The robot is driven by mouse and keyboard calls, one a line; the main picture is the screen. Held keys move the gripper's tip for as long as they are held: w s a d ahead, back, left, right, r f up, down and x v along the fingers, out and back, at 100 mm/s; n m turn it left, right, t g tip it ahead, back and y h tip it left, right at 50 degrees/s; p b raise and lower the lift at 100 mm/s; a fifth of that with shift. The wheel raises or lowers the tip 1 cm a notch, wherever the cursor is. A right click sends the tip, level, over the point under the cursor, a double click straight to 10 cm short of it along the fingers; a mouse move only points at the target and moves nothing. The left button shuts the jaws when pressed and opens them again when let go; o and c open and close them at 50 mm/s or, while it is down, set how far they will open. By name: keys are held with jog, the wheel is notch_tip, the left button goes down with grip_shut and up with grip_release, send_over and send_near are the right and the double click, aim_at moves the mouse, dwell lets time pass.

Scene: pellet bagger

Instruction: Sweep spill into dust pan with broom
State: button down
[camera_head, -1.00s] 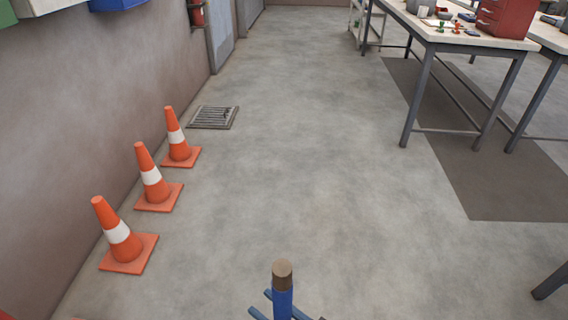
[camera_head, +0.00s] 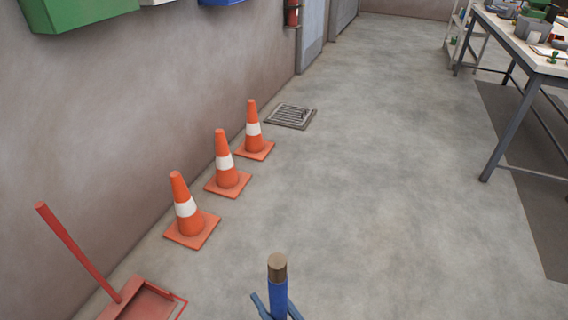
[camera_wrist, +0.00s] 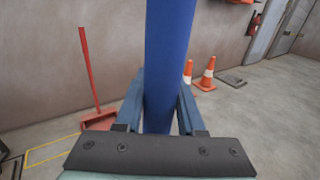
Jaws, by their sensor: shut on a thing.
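My gripper (camera_wrist: 158,115) is shut on the blue broom handle (camera_wrist: 170,60), which stands roughly upright between the fingers in the wrist view. In the head view the brown-tipped top of the broom handle (camera_head: 278,280) shows at the bottom centre, with the gripper (camera_head: 276,306) around it at the picture's edge. The broom's head is hidden. The red dust pan (camera_head: 140,300) lies on the floor at the lower left of the head view, its long red handle leaning up toward the wall. It also shows at the left of the wrist view (camera_wrist: 98,118). No spill shows.
Several orange cones, such as the nearest (camera_head: 187,208), stand along the left wall. A floor grate (camera_head: 291,116) lies beyond them. A workbench (camera_head: 525,50) stands at the right. The middle floor is clear. Yellow floor lines (camera_wrist: 50,148) show near the dust pan.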

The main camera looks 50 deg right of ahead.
jog(key=w+a+b, duration=0.5)
jog(key=w+b, duration=0.2)
jog(key=w, duration=0.8)
jog(key=w+a+b, duration=0.5)
jog(key=w+b, duration=0.3)
jog(key=w, duration=0.6)
jog(key=w+a+b, duration=0.6)
jog(key=w+b, duration=0.1)
jog(key=w, duration=0.8)
jog(key=s+d+r+p, duration=0.2)
jog(key=s+r+p, duration=0.3)
jog(key=p, duration=0.8)
jog(key=shift+s+d+r, duration=0.2)
jog(key=shift+s, duration=0.15)
dwell(0.6)
dwell(1.1)
